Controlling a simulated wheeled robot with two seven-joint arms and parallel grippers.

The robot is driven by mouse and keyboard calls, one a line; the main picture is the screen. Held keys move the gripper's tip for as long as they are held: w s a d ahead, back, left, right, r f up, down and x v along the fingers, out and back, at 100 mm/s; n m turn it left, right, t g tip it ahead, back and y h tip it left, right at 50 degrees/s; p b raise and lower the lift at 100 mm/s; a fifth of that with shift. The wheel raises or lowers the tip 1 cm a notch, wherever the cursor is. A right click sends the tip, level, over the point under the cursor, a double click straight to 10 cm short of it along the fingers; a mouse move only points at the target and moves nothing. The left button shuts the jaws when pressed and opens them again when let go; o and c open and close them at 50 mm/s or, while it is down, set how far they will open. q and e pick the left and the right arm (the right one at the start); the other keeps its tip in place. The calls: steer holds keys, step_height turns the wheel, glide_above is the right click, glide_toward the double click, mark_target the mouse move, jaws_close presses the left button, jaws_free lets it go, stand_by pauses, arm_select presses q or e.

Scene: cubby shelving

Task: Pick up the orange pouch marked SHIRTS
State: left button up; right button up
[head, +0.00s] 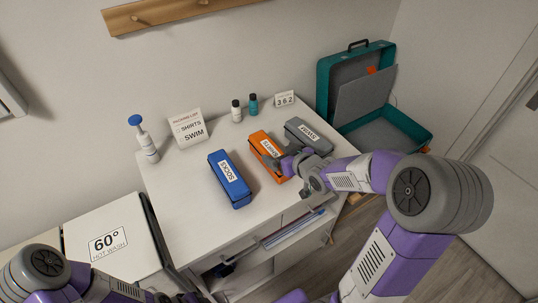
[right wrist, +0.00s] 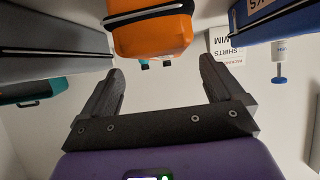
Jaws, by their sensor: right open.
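The orange pouch (head: 259,139) lies on the white cabinet top between a blue pouch and a grey pouch, its white label facing up. Its end shows at the top of the right wrist view (right wrist: 150,36). My right gripper (head: 286,163) is at the pouch's near right end and hides part of it. In the right wrist view the gripper's two fingers (right wrist: 160,68) are spread, with nothing held between them; the pouch's end is just beyond and between the tips. My left arm is low at the left of the head view; its gripper is not clear at the bottom edge.
The blue SOCKS pouch (head: 225,187) lies to the left, the grey pouch (head: 300,127) close to the right. A sign (head: 188,128), a pump bottle (head: 148,148) and small bottles (head: 237,112) stand behind. An open teal suitcase (head: 323,84) is at the right.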

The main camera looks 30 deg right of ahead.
mark_target(272, 150)
steer(key=x, duration=0.3)
steer(key=b+x, duration=0.1)
steer(key=shift+w+a+f, duration=0.2)
steer(key=shift+w+a, duration=0.1)
steer(key=shift+w, duration=0.05)
steer(key=c, duration=1.2)
steer(key=shift+r, duration=0.15)
